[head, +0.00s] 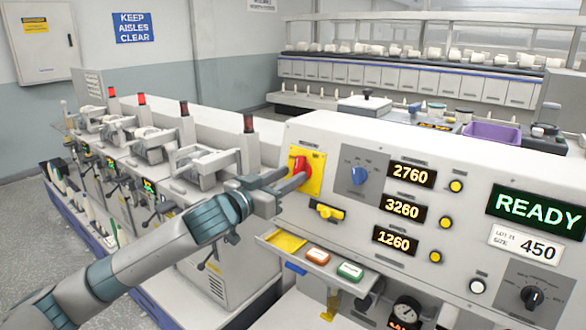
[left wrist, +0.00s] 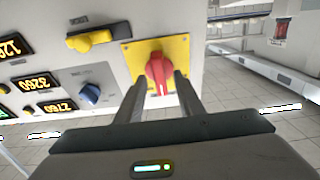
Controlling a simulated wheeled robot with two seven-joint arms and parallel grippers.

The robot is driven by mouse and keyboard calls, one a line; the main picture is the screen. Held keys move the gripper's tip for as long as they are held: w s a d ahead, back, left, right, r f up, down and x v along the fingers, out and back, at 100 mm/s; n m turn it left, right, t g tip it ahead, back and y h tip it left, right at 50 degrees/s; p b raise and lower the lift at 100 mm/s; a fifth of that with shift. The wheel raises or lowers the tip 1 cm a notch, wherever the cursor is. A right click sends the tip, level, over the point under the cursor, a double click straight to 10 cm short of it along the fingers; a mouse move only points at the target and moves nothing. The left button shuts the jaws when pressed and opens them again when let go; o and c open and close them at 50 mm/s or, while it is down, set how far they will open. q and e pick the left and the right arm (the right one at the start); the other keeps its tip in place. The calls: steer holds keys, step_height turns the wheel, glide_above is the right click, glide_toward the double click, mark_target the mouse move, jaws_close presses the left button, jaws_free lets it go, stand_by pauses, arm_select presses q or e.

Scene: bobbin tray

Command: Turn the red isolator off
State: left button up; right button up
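The red isolator (head: 301,166) is a rotary handle on a yellow square plate (head: 317,172) at the left end of the grey control panel. In the left wrist view the isolator (left wrist: 159,70) lies between the fingertips, its long side roughly upright in that picture, with a pale mark at its lower part. My left gripper (head: 291,179) is at the isolator with its fingers apart. In the left wrist view the gripper (left wrist: 161,84) has a finger on either side of the handle; narrow gaps seem to remain. My right gripper is not in view.
A yellow lever (head: 327,211) sits just below the isolator and a blue knob (head: 359,175) to its right. A small shelf (head: 330,272) with coloured labels juts out below. Winding machines (head: 190,165) with red lamps stand behind my left arm.

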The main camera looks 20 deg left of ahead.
arm_select(q)
steer(key=shift+x, duration=1.05)
steer(key=shift+c, duration=0.6)
jaws_close()
